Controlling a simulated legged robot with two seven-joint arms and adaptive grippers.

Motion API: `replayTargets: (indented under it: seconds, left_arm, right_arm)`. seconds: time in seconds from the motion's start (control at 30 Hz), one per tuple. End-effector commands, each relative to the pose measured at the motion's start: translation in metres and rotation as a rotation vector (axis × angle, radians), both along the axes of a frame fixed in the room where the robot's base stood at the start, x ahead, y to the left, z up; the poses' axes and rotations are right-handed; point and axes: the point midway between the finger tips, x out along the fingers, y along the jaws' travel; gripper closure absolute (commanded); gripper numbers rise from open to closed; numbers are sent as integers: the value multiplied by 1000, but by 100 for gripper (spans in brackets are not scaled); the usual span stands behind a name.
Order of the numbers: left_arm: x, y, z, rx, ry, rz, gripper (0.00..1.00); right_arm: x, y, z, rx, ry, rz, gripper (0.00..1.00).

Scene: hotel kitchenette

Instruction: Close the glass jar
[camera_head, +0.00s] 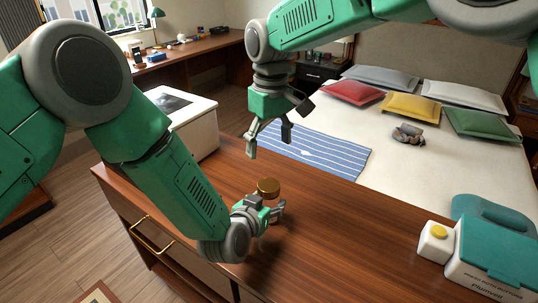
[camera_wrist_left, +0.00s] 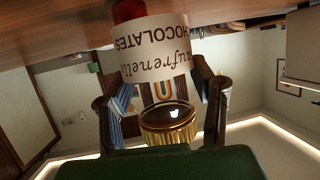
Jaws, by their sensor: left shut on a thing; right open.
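The glass jar (camera_wrist_left: 150,48) has a white label reading "CHOCOLATES" and stands on the brown wooden counter, upside down in the left wrist view. A gold lid (camera_head: 268,186) is at the jar's top; it also shows in the left wrist view (camera_wrist_left: 168,124). I cannot tell whether it is seated on the rim. My left gripper (camera_head: 274,211) is shut around the jar's body, below the lid, and hides most of the jar in the head view. My right gripper (camera_head: 271,139) is open and empty, above and behind the jar, pointing down.
A white box-shaped appliance (camera_head: 190,125) stands at the counter's back left. A teal and white case (camera_head: 490,250) and a small white box with a yellow top (camera_head: 435,241) stand at the right. A bed (camera_head: 440,165) adjoins the counter's far side. The counter between jar and case is clear.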

Motion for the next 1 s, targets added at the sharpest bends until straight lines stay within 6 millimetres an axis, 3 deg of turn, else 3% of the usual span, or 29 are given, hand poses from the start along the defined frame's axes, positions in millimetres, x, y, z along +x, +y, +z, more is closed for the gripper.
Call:
replayTargets:
  seconds: [0.27,0.3,0.33,0.37,0.73,1.0]
  left_arm:
    - [0,0,1,-1,-2,0,100]
    - [0,0,1,-1,-2,0,39]
    - [0,0,1,-1,-2,0,29]
    - [0,0,1,-1,-2,0,26]
    - [-3,2,2,0,0,0,26]
    - [-42,19,19,1,1,-1,26]
  right_arm:
    - [0,0,1,0,0,0,30]
    - [0,0,1,0,0,0,30]
    - [0,0,1,0,0,0,30]
    - [0,0,1,0,0,0,30]
    - [0,0,1,0,0,0,30]
    - [0,0,1,0,0,0,30]
